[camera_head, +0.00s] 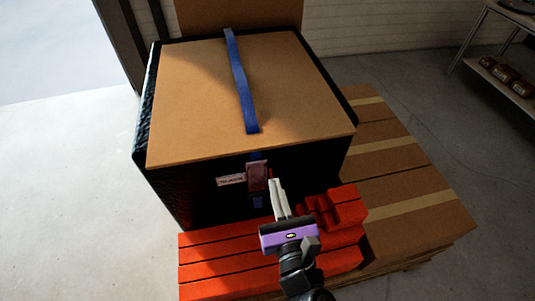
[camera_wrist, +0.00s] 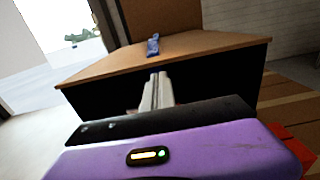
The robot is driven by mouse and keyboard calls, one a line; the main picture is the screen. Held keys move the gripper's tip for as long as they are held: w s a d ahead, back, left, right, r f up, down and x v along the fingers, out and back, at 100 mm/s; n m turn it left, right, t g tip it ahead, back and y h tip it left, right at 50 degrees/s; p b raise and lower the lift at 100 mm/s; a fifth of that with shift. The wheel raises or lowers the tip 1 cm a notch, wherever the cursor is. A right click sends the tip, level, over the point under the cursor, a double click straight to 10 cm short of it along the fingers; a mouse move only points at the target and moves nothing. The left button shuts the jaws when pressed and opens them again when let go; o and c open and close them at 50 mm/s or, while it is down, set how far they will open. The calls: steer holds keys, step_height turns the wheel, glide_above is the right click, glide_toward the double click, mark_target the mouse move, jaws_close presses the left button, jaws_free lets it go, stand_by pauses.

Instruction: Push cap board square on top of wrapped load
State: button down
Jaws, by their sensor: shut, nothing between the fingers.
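The cap board (camera_head: 195,95) is a flat brown panel on top of the black-wrapped load (camera_head: 185,190). It sits turned a little relative to the load, with black wrap showing along its left and right sides. A blue strap (camera_head: 240,80) runs over it and ends near its front edge. My gripper (camera_head: 275,182) is shut and empty, in front of the load's front face, below the board's front edge. In the wrist view, the fingers (camera_wrist: 157,90) point at the dark front face, under the board (camera_wrist: 190,44). Whether the fingertips touch the load is unclear.
Red slatted blocks (camera_head: 225,262) stand at the load's front, under my gripper. Taped brown cartons (camera_head: 400,170) lie to the right on a pallet. A strap buckle (camera_head: 257,177) and a white label (camera_head: 231,180) are on the front face. A shelf (camera_head: 500,70) stands far right. The left floor is clear.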

mark_target(264, 148)
steer(key=x, duration=0.9)
steer(key=shift+w+p, duration=0.2)
steer(key=shift+p, duration=0.1)
steer(key=x, duration=0.3)
steer(key=shift+w+a+p, duration=0.1)
steer(key=shift+p, duration=0.25)
steer(key=shift+f, duration=0.1)
